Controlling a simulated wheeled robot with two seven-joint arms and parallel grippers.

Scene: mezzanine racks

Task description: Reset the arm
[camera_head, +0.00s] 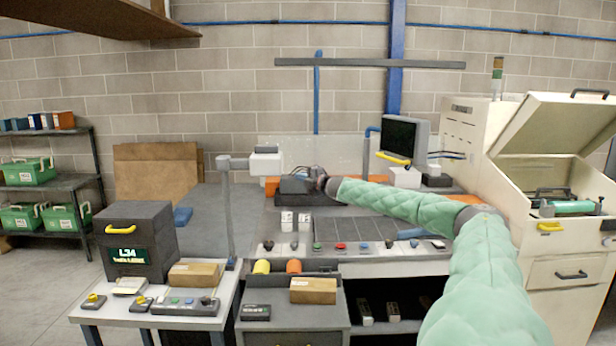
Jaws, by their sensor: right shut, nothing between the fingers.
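My right arm comes in from the lower right in a pale green padded sleeve (395,201) and reaches left across the workbench. Its dark right gripper (298,184) is at the far end, over the back middle of the bench. The gripper is shut and nothing shows held in it. It is small and dark in the picture, so its fingertips are hard to make out. My left gripper and arm are out of view.
The workbench (290,262) has a control panel (355,230) below my arm and a monitor (403,138) behind it. A cream machine (470,130) with a raised lid stands right. A side table (95,317) with a dark box (135,240) stands left. A shelf (65,182) is far left.

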